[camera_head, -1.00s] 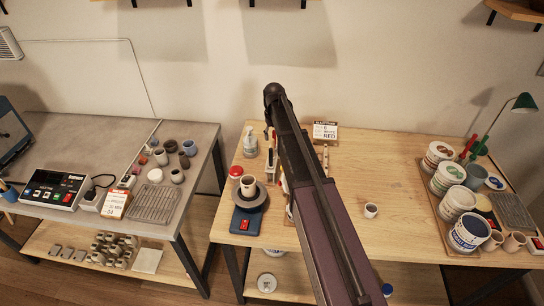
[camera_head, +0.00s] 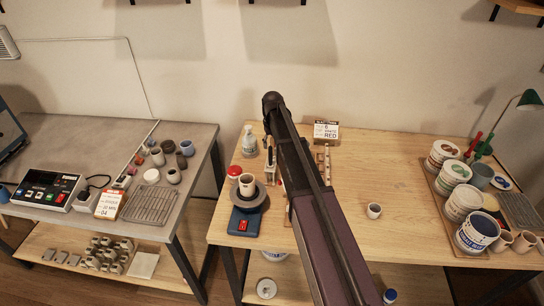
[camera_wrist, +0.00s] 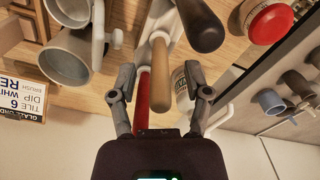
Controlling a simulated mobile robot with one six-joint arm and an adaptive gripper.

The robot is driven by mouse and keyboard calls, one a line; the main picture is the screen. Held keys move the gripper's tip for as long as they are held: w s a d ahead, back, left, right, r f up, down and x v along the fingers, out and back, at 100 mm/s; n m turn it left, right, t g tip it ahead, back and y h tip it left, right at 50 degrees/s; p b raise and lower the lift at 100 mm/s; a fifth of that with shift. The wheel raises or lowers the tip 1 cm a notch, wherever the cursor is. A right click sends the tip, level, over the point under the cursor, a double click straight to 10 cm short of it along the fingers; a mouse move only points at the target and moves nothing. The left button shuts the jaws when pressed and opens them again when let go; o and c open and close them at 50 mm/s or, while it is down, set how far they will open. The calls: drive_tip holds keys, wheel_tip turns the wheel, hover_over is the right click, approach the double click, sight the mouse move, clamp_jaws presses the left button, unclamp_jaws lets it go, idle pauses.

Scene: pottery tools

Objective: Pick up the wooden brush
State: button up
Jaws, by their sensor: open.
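In the wrist view several tool handles point toward my gripper (camera_wrist: 159,82). A tan wooden handle (camera_wrist: 160,62), which looks like the wooden brush, lies in the picture between my two spread fingers. A red handle (camera_wrist: 142,92) is just left of it, also between the fingers. A thicker black handle (camera_wrist: 203,24) is above right. My gripper is open, and I see no finger closed on a handle. The brush's head is out of view. In the head view my arm hides most of the tool group, and the brush cannot be made out there.
White cup-shaped objects (camera_wrist: 66,58) and a printed sign (camera_wrist: 20,98) are left in the wrist view. A red-topped object (camera_wrist: 268,20) is upper right.

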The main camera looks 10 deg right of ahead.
idle(0.4)
clamp_jaws()
drive_tip(key=shift+r, duration=0.1)
wheel_tip(320, 180, up, 10)
drive_tip(key=p, duration=1)
idle(1.1)
